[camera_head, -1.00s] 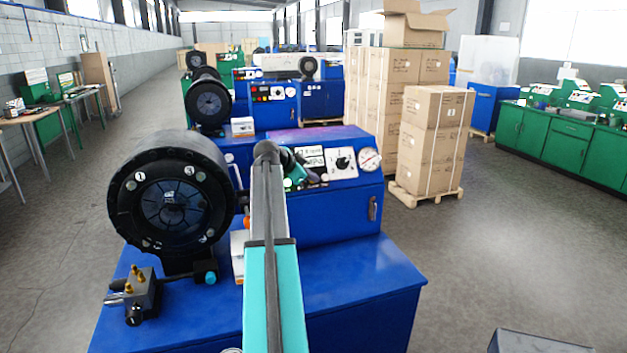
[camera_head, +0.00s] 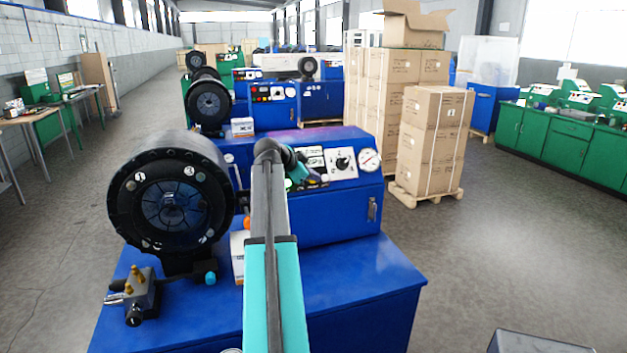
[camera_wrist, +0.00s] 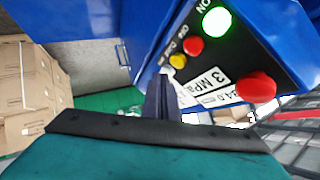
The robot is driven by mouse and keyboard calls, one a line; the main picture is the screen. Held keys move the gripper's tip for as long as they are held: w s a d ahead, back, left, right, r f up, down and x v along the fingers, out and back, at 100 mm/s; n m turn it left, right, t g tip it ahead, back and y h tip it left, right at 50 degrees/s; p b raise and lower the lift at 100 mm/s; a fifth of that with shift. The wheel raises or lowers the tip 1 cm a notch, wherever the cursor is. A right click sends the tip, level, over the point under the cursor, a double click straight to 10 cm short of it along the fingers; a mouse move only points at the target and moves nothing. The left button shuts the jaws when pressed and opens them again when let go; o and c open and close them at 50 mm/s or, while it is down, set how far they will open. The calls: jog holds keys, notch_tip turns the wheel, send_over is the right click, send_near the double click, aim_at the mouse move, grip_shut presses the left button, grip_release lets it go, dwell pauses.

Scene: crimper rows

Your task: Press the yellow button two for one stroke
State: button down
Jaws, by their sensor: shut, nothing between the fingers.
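The yellow button (camera_wrist: 177,61) shows in the wrist view as a small round cap on the dark panel of the nearest blue crimper (camera_head: 335,215). It sits at the lower left end of a row, beside a small red button (camera_wrist: 193,45) and a lit green button (camera_wrist: 217,21) marked ON. My gripper (camera_wrist: 162,82) is shut and empty, its fingertips just below and left of the yellow button. I cannot tell whether they touch it. In the head view my gripper (camera_head: 316,181) is at the panel's left part, and my arm hides the buttons there.
A large red button (camera_wrist: 255,87) and a white MPa display (camera_wrist: 215,85) lie close to my fingers. In the head view, a selector knob (camera_head: 343,162) and a gauge (camera_head: 369,160) are to the right. The black crimping head (camera_head: 170,195) stands left. Stacked cartons (camera_head: 432,140) stand behind right.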

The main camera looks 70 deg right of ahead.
jog(key=shift+s+a+r, duration=0.95)
jog(key=shift+a+r, duration=0.1)
jog(key=shift+a, duration=0.1)
